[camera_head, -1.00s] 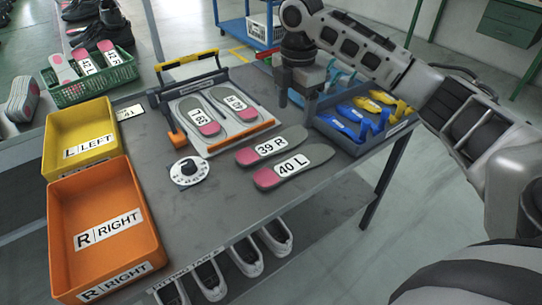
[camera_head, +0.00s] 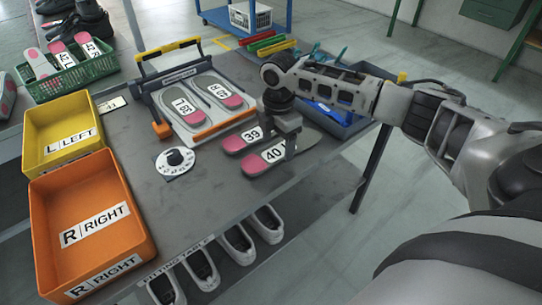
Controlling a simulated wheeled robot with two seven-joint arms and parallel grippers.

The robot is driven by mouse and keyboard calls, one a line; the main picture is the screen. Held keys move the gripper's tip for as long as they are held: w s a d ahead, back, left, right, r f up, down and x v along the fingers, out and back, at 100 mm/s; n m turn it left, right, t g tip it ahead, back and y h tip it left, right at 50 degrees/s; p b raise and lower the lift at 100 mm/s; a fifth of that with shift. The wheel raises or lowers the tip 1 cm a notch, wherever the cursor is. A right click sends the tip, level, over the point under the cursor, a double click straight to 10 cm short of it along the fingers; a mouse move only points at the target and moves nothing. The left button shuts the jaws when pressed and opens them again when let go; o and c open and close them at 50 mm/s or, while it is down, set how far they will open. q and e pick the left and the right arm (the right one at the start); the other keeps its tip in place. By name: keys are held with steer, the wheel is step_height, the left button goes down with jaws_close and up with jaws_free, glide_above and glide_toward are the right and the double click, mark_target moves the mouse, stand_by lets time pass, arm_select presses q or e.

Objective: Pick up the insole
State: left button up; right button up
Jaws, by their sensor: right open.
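Two grey insoles with pink heels lie side by side on the table: the insole marked 40 (camera_head: 254,165) nearer the front edge, and the insole marked 39 (camera_head: 233,144) just behind it. My right gripper (camera_head: 291,152) is low over these two, its fingers pointing down at the middle of insole 40. It is open. The gripper covers part of both insoles and the letters after their numbers. I cannot tell whether a finger touches insole 40. Two more labelled insoles (camera_head: 185,106) lie in a clamp-like fixture (camera_head: 213,133) behind. My left gripper is out of view.
A yellow LEFT bin (camera_head: 62,156) and an orange RIGHT bin (camera_head: 95,227) stand at the left. A blue tray (camera_head: 352,127) is partly behind my right arm. Shoes (camera_head: 238,243) sit on the shelf below.

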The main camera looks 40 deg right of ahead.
steer(key=shift+f, duration=0.65)
steer(key=shift+f, duration=0.15)
steer(key=c, duration=0.7)
